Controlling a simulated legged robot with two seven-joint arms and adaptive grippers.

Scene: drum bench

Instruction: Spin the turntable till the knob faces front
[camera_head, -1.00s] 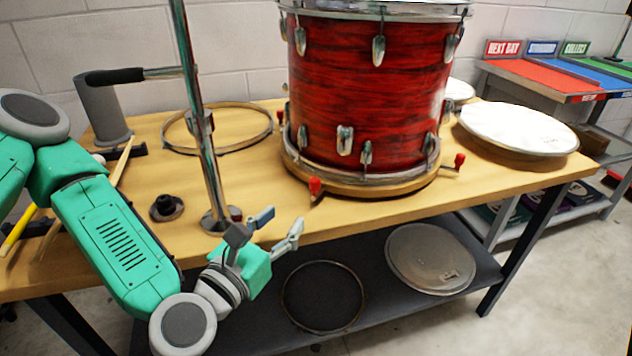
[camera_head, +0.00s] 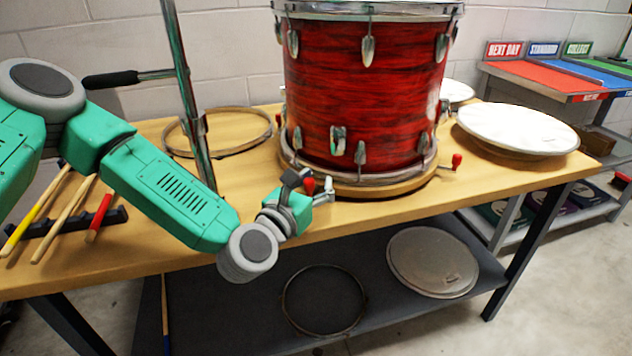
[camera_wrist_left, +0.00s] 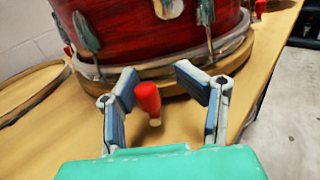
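A red drum (camera_head: 365,90) stands upright on a round wooden turntable (camera_head: 388,190) on the bench. A red-tipped knob (camera_head: 309,186) sticks out at its front, and another (camera_head: 457,160) at its right side. My left gripper (camera_head: 322,187) is at the front knob, low at the turntable's edge. In the left wrist view the gripper (camera_wrist_left: 152,82) is open, with the red knob (camera_wrist_left: 148,98) between its fingers. A gap shows on each side of the knob, so neither finger clearly touches it. My right gripper is not in view.
A metal post (camera_head: 187,95) with a black-gripped lever stands left of the drum, behind my left arm. A wooden hoop (camera_head: 225,150) lies behind it. Drumsticks (camera_head: 65,215) lie at the left. A white drumhead (camera_head: 518,128) lies at the right. The bench's front right is clear.

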